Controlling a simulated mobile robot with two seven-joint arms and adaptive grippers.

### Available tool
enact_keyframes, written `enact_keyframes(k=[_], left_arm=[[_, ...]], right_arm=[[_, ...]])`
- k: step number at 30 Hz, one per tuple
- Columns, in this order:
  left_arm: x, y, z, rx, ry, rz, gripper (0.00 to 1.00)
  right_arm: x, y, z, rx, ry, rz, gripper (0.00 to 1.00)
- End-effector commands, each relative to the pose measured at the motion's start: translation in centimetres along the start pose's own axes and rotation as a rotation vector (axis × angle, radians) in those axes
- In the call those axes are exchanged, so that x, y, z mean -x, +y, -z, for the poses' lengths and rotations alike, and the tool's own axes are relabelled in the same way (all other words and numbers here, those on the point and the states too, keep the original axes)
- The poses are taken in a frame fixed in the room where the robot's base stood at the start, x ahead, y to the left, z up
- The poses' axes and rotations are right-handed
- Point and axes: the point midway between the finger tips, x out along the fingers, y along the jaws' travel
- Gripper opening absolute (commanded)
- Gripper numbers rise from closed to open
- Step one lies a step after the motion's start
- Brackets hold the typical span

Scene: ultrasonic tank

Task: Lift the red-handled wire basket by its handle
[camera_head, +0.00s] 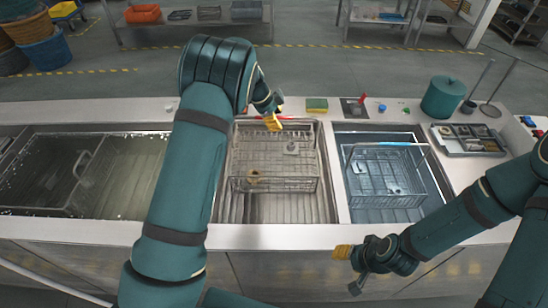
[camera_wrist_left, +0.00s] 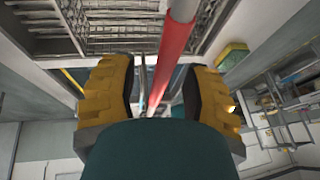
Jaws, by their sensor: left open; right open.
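The red-handled wire basket (camera_head: 272,172) sits in the middle tank in the head view, with small parts inside it. Its red handle (camera_wrist_left: 172,60) runs between the two yellow finger pads of my left gripper (camera_wrist_left: 164,95) in the left wrist view. In the head view my left gripper (camera_head: 272,121) is over the back edge of that basket, and its arm hides the basket's left side. The left fingers are apart, with gaps beside the handle. My right gripper (camera_head: 346,253) is in front of the counter's front edge, away from the baskets, open and empty.
The right tank (camera_head: 405,213) holds another wire basket (camera_head: 385,172) in bluish liquid. A sponge (camera_head: 317,104), a green canister (camera_head: 443,97) and a parts tray (camera_head: 468,139) stand on the counter's back and right.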

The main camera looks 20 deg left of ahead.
Motion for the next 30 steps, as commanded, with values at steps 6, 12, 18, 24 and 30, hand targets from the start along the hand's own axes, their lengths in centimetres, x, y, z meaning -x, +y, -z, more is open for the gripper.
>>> enact_keyframes(k=[6,12,18,24,30], left_arm=[[0.03,-0.01,-0.01,0.0,0.0,0.0,0.48],[-0.03,0.0,-0.05,0.0,0.0,0.001,0.48],[-0.14,0.03,-0.11,0.0,0.0,0.0,0.48],[-0.24,0.05,-0.14,0.0,0.0,0.0,0.48],[-0.34,0.07,-0.19,0.001,0.0,0.001,0.48]], right_arm=[[-0.01,0.0,0.0,0.0,0.0,0.0,0.47],[-0.17,0.06,-0.02,0.0,0.0,0.0,0.47],[-0.44,0.17,-0.05,0.0,0.0,0.0,0.47],[-0.69,0.27,-0.09,0.0,0.0,0.0,0.47],[-0.94,0.36,-0.12,0.0,0.0,0.0,0.47]])
